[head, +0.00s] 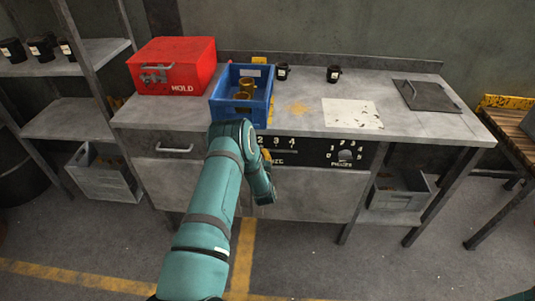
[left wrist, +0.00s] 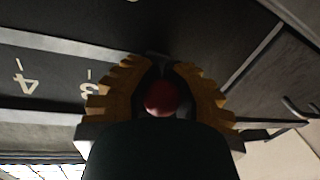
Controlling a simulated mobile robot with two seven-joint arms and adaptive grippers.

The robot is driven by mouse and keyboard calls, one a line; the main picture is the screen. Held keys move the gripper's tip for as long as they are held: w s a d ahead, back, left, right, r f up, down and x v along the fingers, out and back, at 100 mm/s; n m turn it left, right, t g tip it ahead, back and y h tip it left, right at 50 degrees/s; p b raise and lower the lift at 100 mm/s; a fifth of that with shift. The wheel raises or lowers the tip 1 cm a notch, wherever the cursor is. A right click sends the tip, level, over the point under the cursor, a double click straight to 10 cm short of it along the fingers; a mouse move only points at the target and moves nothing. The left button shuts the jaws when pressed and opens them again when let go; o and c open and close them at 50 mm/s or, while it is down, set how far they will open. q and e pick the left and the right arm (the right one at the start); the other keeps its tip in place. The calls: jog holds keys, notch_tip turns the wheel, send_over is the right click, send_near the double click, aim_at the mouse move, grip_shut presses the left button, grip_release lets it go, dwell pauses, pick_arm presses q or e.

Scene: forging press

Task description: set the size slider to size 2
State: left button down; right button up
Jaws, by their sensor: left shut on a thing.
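The size scale (head: 282,150) is a dark strip on the bench front with white numerals 2, 3 and 4 in the head view; my left arm covers its left part. In the left wrist view, the red slider knob (left wrist: 160,98) sits between the yellow ribbed fingers of my left gripper (left wrist: 160,75), which is shut on it. There the knob is beyond the 3 (left wrist: 90,88), on the side away from the 4 (left wrist: 25,78). The numeral directly at the knob is hidden by the gripper. My right gripper is not in view.
A pieces dial (head: 345,155) is right of the scale. On the bench (head: 200,118) stand a red mold box (head: 185,60), a blue bin (head: 225,108) with brass-coloured parts, two black cups and a dark plate (head: 425,95). The floor before the bench is clear.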

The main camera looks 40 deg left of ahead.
pick_arm(q)
jog(key=c, duration=0.7)
grip_release()
jog(key=shift+s+a, duration=0.35)
jog(key=shift+s, duration=0.15)
jog(key=shift+w+d, duration=0.1)
jog(key=shift+w, duration=0.05)
jog(key=shift+s+d, duration=0.4)
jog(key=shift+d, duration=0.05)
jog(key=v, duration=1.1)
jog(key=shift+w+d+f, duration=0.1)
